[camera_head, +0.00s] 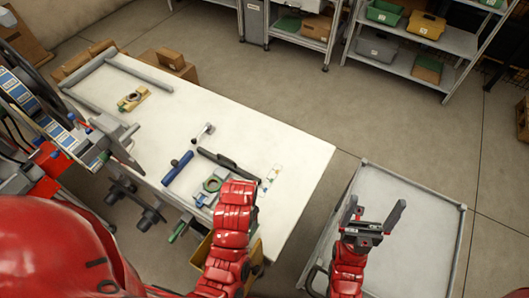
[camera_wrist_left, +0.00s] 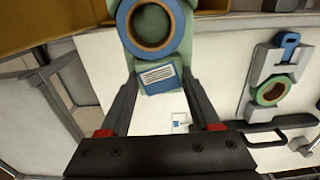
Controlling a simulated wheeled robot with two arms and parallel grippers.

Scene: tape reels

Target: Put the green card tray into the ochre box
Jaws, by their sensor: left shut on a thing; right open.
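The green card tray (camera_wrist_left: 152,57), with a blue ring and a blue label card on it, is between the fingers of my left gripper (camera_wrist_left: 158,75) in the left wrist view. The gripper is shut on it. In the head view my left forearm hides both gripper and tray. The ochre box (camera_head: 200,254) shows partly beneath that forearm, beside the table's front edge. An ochre edge (camera_wrist_left: 40,25), probably the same box, crosses the top of the left wrist view beyond the tray. My right gripper (camera_head: 375,215) is open and empty above the grey cart.
The white table (camera_head: 270,140) bears a grey holder with a green ring (camera_head: 212,184), a blue roller (camera_head: 178,167) and a black bar (camera_head: 228,164). A reel machine (camera_head: 40,100) stands at the left. The grey cart (camera_head: 425,190) is bare on top. Shelves (camera_head: 410,65) stand at the back.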

